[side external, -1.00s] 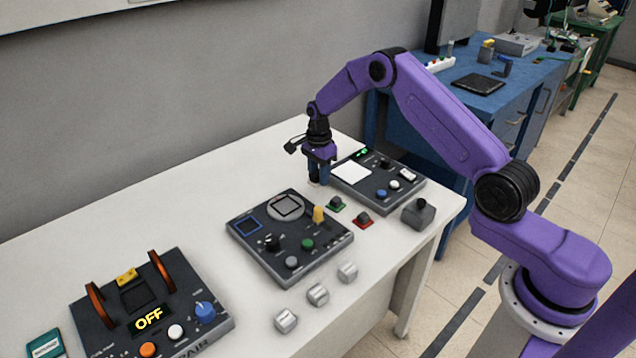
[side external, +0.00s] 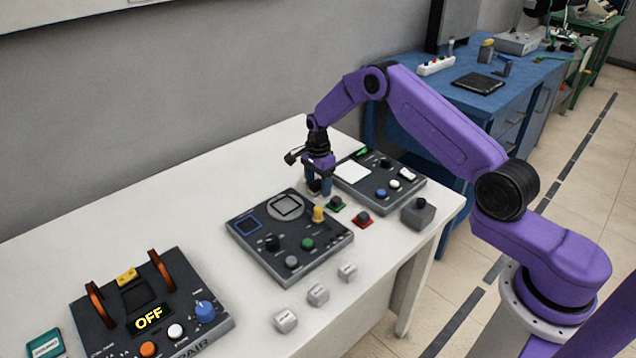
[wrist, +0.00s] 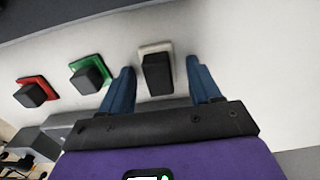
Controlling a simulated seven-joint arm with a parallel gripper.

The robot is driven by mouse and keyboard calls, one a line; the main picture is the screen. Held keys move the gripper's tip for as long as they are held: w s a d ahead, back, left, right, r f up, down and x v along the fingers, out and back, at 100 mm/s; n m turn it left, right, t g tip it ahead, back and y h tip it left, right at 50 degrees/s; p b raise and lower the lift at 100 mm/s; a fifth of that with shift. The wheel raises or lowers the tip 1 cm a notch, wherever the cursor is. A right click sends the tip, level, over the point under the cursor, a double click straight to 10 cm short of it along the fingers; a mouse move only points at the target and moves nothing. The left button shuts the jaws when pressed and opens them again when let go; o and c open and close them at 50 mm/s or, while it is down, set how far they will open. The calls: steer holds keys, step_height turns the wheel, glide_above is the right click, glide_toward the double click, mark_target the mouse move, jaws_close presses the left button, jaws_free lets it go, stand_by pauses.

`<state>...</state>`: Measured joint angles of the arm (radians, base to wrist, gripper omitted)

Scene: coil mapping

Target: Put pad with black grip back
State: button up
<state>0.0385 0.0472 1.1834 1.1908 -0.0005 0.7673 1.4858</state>
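A pale pad (wrist: 168,92) with an upright black grip (wrist: 158,74) lies on the white table in the wrist view. My gripper (wrist: 160,68) is open, one blue finger on each side of this grip, with a visible gap on both sides. In the side view my gripper (side external: 318,191) is low over the table between two dark consoles, and its fingers mostly hide the pale pad. A green pad (side external: 336,206) and a red pad (side external: 362,222), also with black grips, lie in a row beside it.
A dark console (side external: 290,262) with a round light plate and a yellow peg stands in front; another console (side external: 382,190) with a white square stands behind. A grey box (side external: 418,214) is at the right. Several silver cubes (side external: 318,294) and an orange-handled unit (side external: 170,335) are nearer.

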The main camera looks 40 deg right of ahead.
mark_target(318, 181)
steer(key=shift+r, duration=0.15)
step_height(318, 181, up, 12)
steer(key=s+a+r+n, duration=0.5)
steer(key=s+a+n, duration=0.3)
steer(key=s, duration=0.1)
steer(key=s+a+r+n, duration=0.6)
steer(key=s+a+n, duration=0.15)
steer(key=s, duration=0.25)
steer(key=s+d+n, duration=0.2)
steer(key=s+n, duration=0.5)
steer(key=s, duration=0.6)
steer(key=s+d+n, duration=0.3)
steer(key=s+n, duration=0.5)
steer(key=s, duration=0.5)
steer(key=shift+s+d+r, duration=0.2)
steer(key=shift+d+r, duration=0.05)
steer(key=shift+r, duration=0.05)
